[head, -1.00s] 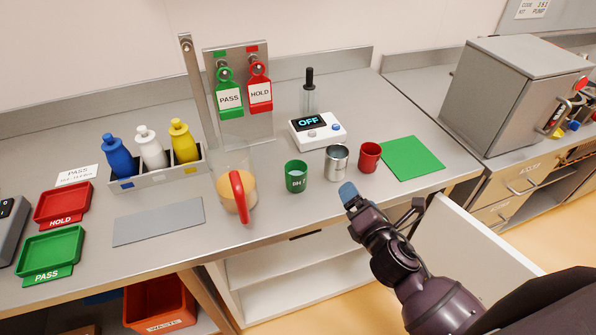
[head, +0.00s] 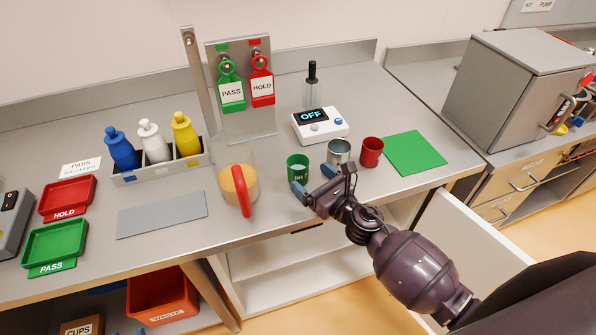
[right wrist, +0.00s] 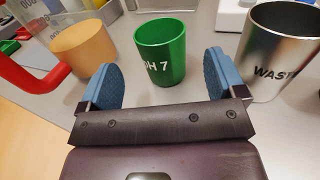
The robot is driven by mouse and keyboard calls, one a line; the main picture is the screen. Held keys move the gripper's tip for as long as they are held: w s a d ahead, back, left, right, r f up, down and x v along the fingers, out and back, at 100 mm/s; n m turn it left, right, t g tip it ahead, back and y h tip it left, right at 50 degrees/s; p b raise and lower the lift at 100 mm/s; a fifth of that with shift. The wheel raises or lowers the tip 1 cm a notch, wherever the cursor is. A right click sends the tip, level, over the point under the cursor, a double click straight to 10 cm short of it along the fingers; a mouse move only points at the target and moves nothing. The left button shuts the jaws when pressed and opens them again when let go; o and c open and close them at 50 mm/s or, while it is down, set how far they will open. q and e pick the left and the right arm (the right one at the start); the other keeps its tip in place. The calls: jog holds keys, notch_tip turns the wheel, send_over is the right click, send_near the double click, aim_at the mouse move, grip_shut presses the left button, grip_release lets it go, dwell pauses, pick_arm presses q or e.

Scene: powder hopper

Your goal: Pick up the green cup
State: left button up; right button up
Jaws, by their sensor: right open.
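The green cup (head: 297,166), marked "PH 7", stands upright on the metal bench between the red-handled pitcher and the metal cup. It also shows in the right wrist view (right wrist: 161,52), just beyond and between the fingertips. My right gripper (head: 314,182) is open and empty at the cup's near side. In the right wrist view its two blue finger pads (right wrist: 163,82) are spread wide, with the cup ahead of them. The gripper hides part of the bench and the lower metal cup in the head view. My left gripper is not in view.
A pitcher with a red handle (head: 242,195) stands close left of the green cup. A metal cup (head: 339,151), labelled "WAST…" in the wrist view, and a red cup (head: 371,152) stand to its right. A white device reading OFF (head: 320,125) is behind. An open drawer (head: 470,235) juts out below right.

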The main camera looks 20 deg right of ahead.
aim_at(305, 173)
jog(key=shift+x, duration=2.65)
jog(key=shift+f, duration=0.1)
jog(key=shift+c, duration=0.4)
jog(key=c, duration=1)
